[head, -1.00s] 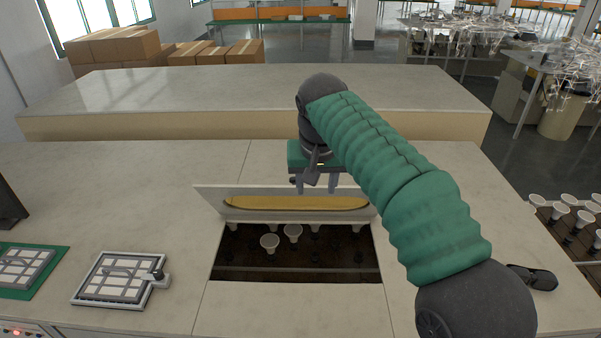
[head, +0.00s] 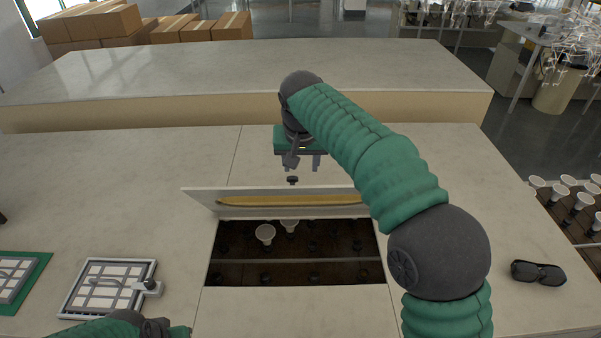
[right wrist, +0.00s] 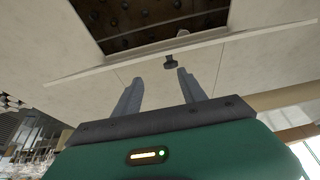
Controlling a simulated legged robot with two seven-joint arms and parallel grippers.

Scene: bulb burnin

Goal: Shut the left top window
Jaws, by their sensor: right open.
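A pale hatch lid (head: 205,200) stands tilted up at the far edge of a dark rectangular opening (head: 300,270) in the counter; it is the only raised window in view. A yellow strip (head: 290,201) runs along its near face. A small black knob (head: 292,180) shows just behind its upper edge, also in the right wrist view (right wrist: 175,62). My right gripper (head: 302,166) is open and empty behind the lid. Its fingers (right wrist: 160,78) point toward the knob, apart from it. My left arm shows at the bottom left; its fingers are hidden.
White bulbs (head: 265,233) stand in the opening. A framed panel with a handle (head: 108,288) lies left of it, and another on a green base (head: 38,285) is farther left. Dark glasses (head: 538,272) lie at right. Counter left of the lid is clear.

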